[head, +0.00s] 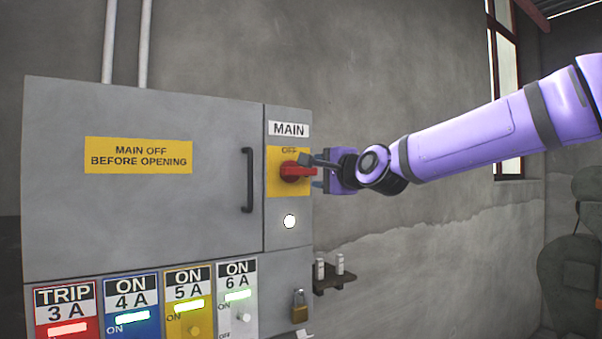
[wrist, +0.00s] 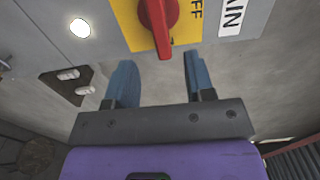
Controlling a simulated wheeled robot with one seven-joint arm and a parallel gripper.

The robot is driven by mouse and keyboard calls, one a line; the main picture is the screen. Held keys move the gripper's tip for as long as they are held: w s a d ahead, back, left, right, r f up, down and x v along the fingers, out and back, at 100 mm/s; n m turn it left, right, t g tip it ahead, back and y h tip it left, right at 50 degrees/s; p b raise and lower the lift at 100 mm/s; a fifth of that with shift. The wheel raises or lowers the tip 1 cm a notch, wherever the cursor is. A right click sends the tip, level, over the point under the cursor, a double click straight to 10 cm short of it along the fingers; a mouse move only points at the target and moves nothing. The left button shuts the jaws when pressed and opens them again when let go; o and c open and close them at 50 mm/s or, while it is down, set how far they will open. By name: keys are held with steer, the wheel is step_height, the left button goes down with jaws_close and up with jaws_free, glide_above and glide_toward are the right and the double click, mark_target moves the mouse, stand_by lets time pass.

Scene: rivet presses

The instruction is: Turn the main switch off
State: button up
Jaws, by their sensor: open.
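The main switch is a red rotary handle (head: 296,172) on a yellow plate (head: 274,185) under the MAIN label (head: 288,129). In the head view the handle lies roughly horizontal, its end pointing right, and OFF shows at the top of the plate. In the wrist view the red handle (wrist: 160,22) is at the top centre. My gripper (head: 312,170) is at the handle from the right; its fingers also show in the wrist view (wrist: 155,75). They are open, one on each side of the handle's line, and the handle's end reaches toward the gap. Contact cannot be told.
A grey cabinet door (head: 150,210) with a black pull handle (head: 247,180) is left of the switch. A white lamp (head: 289,221) is below it. Lower are several breakers (head: 130,310), a padlock (head: 299,305) and a small shelf (head: 334,281).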

mark_target(301, 171)
steer(key=shift+x, duration=4.3)
jaws_close()
